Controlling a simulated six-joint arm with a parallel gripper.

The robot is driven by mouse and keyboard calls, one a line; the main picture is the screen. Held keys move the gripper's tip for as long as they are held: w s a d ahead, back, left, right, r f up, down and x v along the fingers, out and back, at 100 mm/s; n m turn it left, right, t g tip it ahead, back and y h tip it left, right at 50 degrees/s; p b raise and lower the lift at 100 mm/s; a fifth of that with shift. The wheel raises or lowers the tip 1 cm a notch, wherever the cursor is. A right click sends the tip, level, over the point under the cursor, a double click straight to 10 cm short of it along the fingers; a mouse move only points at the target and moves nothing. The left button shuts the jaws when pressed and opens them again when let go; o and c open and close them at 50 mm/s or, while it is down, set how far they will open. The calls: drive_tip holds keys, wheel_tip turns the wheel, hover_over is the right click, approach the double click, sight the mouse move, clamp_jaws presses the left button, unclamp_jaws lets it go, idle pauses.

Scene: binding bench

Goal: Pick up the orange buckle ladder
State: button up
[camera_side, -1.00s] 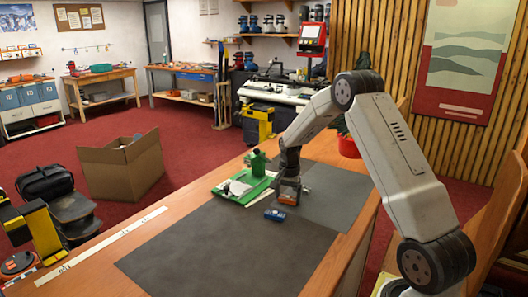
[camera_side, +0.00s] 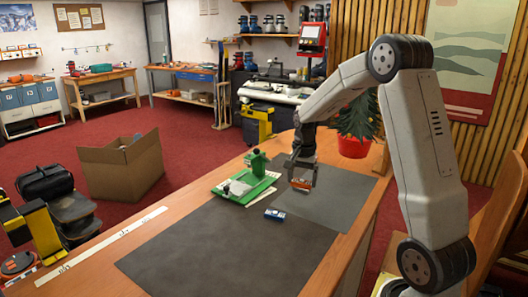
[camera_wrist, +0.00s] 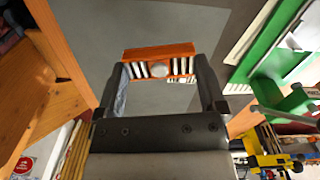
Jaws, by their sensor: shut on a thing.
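The orange buckle ladder (camera_side: 301,184) is between the fingers of my gripper (camera_side: 302,178) over the grey mat. My gripper is shut on it, and it appears to be held a little above the mat. In the wrist view the ladder (camera_wrist: 158,52) spans the gap between the two dark fingertips of my gripper (camera_wrist: 160,72). Its orange bar and pale rungs with dark gaps show there, with a round pale part in the middle. The fingers cover its ends.
A small blue block (camera_side: 275,214) lies on the mat, left of and nearer than my gripper. A green tray with an upright green fixture (camera_side: 257,163) stands to the left. A long white ruler (camera_side: 101,246) lies along the bench's left edge. The dark mat (camera_side: 215,250) is clear in front.

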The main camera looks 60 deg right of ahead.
drive_tip(key=s+a+r, duration=0.3)
drive_tip(key=s, duration=0.3)
drive_tip(key=shift+s+a, duration=0.15)
drive_tip(key=shift+r, duration=0.1)
idle(0.6)
wheel_tip(320, 180, up, 5)
drive_tip(key=w+d+r+m, duration=0.1)
drive_tip(key=w+d+r, duration=0.1)
drive_tip(key=w, duration=0.6)
drive_tip(key=w+d+r, duration=0.1)
drive_tip(key=w+d, duration=0.2)
drive_tip(key=w, duration=0.5)
drive_tip(key=w+a+f, duration=0.1)
drive_tip(key=w, duration=0.6)
drive_tip(key=w+a+f+m, duration=0.1)
drive_tip(key=w+a+f, duration=0.1)
drive_tip(key=w, duration=0.4)
drive_tip(key=shift+w, duration=0.35)
drive_tip(key=shift+a+f, duration=0.1)
wheel_tip(320, 180, down, 8)
idle(0.6)
